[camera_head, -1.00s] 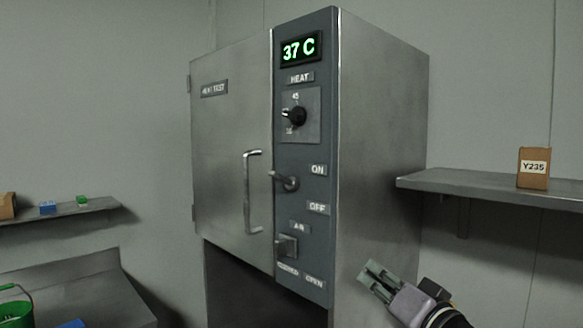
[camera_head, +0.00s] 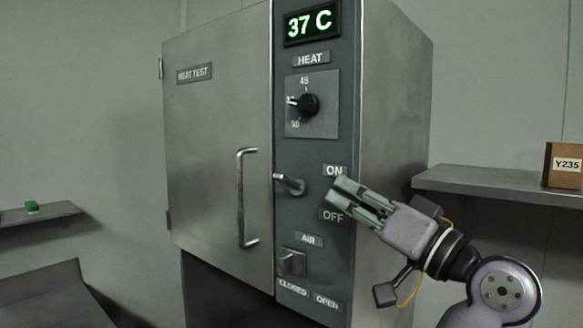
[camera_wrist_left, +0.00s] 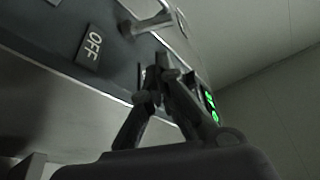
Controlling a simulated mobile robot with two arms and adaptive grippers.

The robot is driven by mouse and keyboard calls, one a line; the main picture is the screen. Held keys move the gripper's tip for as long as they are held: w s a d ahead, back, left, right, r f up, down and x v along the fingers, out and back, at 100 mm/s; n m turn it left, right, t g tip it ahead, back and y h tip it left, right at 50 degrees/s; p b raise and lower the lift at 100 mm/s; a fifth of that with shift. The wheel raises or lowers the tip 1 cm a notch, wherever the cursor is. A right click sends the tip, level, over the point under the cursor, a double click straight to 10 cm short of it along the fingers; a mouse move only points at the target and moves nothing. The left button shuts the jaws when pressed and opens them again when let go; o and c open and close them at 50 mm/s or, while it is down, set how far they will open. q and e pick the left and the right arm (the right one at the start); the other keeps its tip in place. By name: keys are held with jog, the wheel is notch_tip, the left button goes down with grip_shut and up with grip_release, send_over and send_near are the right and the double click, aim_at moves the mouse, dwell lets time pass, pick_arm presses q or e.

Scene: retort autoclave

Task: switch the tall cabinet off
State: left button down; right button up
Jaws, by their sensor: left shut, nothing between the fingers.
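The tall steel cabinet (camera_head: 395,130) has a grey control panel and a display (camera_head: 312,23) reading 37 C. The right gripper is not in view.
The panel also has a heat knob (camera_head: 309,104) above and an air valve handle (camera_head: 291,262) below. The door handle (camera_head: 243,198) projects left of the lever.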

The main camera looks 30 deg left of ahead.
aim_at(303, 169)
pick_arm(q)
jog(key=p+x, duration=0.6)
jog(key=x, duration=0.3)
jog(key=shift+a+r, duration=0.2)
jog(key=shift+a, duration=0.2)
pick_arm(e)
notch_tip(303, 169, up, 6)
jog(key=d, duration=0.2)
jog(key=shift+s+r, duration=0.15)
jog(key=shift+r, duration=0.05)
pick_arm(q)
jog(key=shift+f, duration=0.1)
